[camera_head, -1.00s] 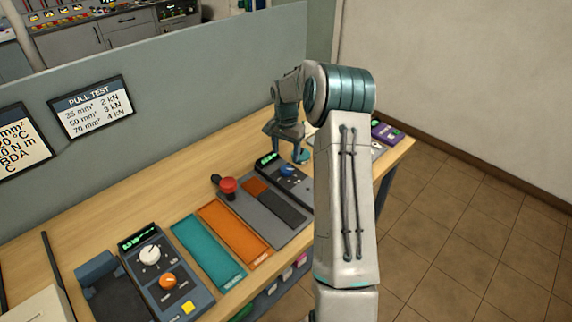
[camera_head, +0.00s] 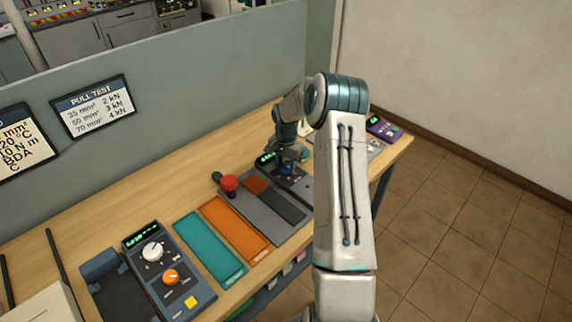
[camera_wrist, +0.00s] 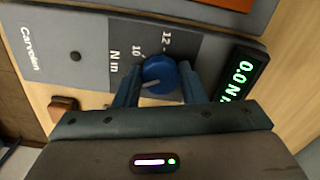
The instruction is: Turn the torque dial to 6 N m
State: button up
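The torque dial (camera_wrist: 158,73) is a round blue knob on a dark panel marked N m in the wrist view. Its white pointer line points to the lower left of that picture. The marks 10 and 12 show beside it; other marks are hidden. The lit display (camera_wrist: 238,80) next to it reads 0.0 N, cut off. My gripper (camera_wrist: 159,72) has one finger on each side of the dial. The fingers stand apart with the dial between them, and I see no clear contact. In the head view my gripper (camera_head: 289,163) is down over the dial's panel and mostly hides it.
A red knob (camera_head: 230,182) stands left of the dial panel. An orange mat (camera_head: 236,229) and a teal mat (camera_head: 208,246) lie further left, then a unit with white and orange dials (camera_head: 165,265). A purple device (camera_head: 383,128) sits at the bench's right end.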

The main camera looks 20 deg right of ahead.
aim_at(287, 167)
jog(key=shift+n+b, duration=0.4)
jog(key=shift+b, duration=0.05)
jog(key=shift+f+n+b, duration=0.1)
jog(key=shift+n+b, duration=0.5)
jog(key=n+b, duration=0.2)
jog(key=n, duration=0.1)
jog(key=shift+d+n, duration=0.1)
jog(key=shift+n, duration=0.2)
jog(key=n+b, duration=0.1)
jog(key=n, duration=0.2)
jog(key=n+b, duration=0.1)
jog(key=n, duration=0.2)
jog(key=shift+d+r, duration=0.1)
jog(key=shift+r, duration=0.1)
jog(key=shift+n, duration=0.3)
jog(key=o, duration=1)
notch_tip(287, 167, up, 14)
jog(key=b, duration=0.2)
jog(key=shift+f, duration=0.1)
